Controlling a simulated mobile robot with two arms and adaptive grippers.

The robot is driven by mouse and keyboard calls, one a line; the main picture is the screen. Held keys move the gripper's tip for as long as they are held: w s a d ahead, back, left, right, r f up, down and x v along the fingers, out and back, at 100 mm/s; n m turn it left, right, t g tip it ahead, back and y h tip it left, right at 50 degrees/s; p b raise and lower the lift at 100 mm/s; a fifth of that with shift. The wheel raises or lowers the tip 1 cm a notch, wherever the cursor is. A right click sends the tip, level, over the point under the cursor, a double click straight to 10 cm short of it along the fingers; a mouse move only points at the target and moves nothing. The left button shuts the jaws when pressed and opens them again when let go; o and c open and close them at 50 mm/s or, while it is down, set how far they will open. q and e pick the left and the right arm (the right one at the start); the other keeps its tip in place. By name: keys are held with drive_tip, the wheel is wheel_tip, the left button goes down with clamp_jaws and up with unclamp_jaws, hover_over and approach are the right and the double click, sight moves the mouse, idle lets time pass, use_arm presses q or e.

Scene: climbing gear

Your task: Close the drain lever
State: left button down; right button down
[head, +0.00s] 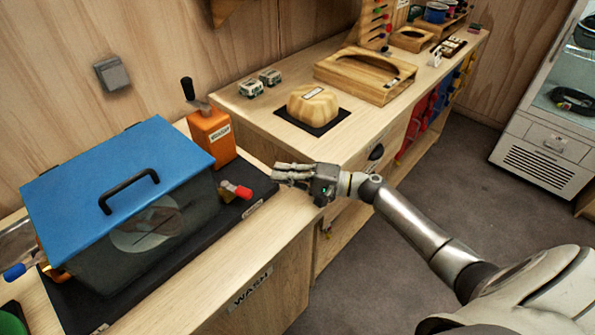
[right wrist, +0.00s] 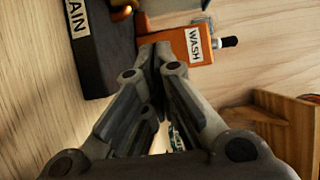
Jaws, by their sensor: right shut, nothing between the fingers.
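The drain lever with a red grip (head: 237,190) sticks out from a brass fitting at the right side of the clear tub (head: 150,235). A label ending in "AIN" (right wrist: 76,17) is on the dark mat edge beside it in the right wrist view. My right gripper (head: 280,173) is shut and empty, to the right of the red grip and apart from it, above the counter's edge. Its closed fingers (right wrist: 153,50) point towards the orange box in the right wrist view. My left gripper is not in view.
A blue lid (head: 110,165) with a black handle covers the tub. An orange box (head: 208,138) labelled "WASH" with a black-knobbed crank stands behind the lever. A blue-gripped lever (head: 15,271) is at the tub's left. A higher counter holds a wooden block (head: 313,104).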

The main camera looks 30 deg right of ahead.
sight(236, 189)
drive_tip(key=p+x, duration=0.1)
drive_tip(key=x, duration=0.2)
drive_tip(key=shift+a+r, duration=0.2)
drive_tip(key=shift+a, duration=0.15)
drive_tip(key=shift+s+a+f+p, duration=0.1)
drive_tip(key=shift+s+a+p, duration=0.6)
drive_tip(key=shift+a+p, duration=0.1)
drive_tip(key=shift+s+a, duration=0.4)
drive_tip(key=shift+a+f, duration=0.15)
